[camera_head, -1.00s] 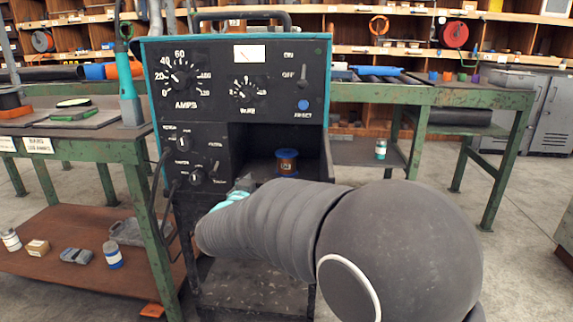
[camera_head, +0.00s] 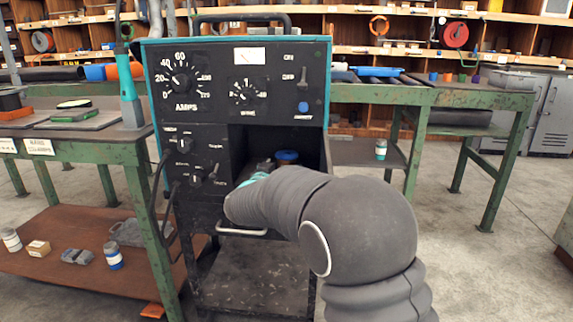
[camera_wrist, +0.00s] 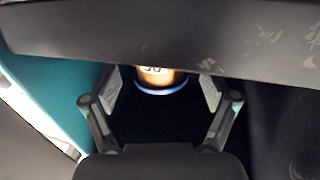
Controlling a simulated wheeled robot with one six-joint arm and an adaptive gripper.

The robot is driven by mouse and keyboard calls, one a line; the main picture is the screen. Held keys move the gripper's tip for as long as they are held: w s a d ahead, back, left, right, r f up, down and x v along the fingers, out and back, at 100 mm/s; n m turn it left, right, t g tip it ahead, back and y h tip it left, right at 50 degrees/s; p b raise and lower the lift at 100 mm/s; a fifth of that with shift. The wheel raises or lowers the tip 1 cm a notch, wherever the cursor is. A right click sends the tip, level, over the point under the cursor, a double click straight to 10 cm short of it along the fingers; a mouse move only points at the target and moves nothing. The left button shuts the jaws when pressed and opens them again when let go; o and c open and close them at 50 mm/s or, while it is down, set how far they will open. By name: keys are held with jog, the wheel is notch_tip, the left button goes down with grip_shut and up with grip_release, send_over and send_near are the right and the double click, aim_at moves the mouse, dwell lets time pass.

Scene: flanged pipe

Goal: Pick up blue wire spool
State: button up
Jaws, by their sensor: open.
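The blue wire spool (camera_head: 287,157) stands in the open compartment of the black and teal welding machine (camera_head: 215,150). In the head view only its blue top shows above my arm. In the wrist view the spool (camera_wrist: 158,78) shows an orange-brown winding with a pale label and a blue lower flange. Its top is hidden behind a dark panel. My gripper (camera_wrist: 158,98) is open, with one finger on each side of the spool's line and a gap to both. The fingers look short of the spool. In the head view the gripper is partly inside the compartment, mostly hidden.
The compartment's dark upper edge (camera_wrist: 180,40) crosses above the gripper in the wrist view. A metal handle (camera_head: 241,231) sits below the opening. Green workbenches stand left (camera_head: 85,151) and right (camera_head: 440,98) of the machine. Open floor lies to the right.

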jog(key=shift+x, duration=1.4)
jog(key=shift+c, duration=0.2)
grip_shut()
jog(key=shift+r, duration=0.15)
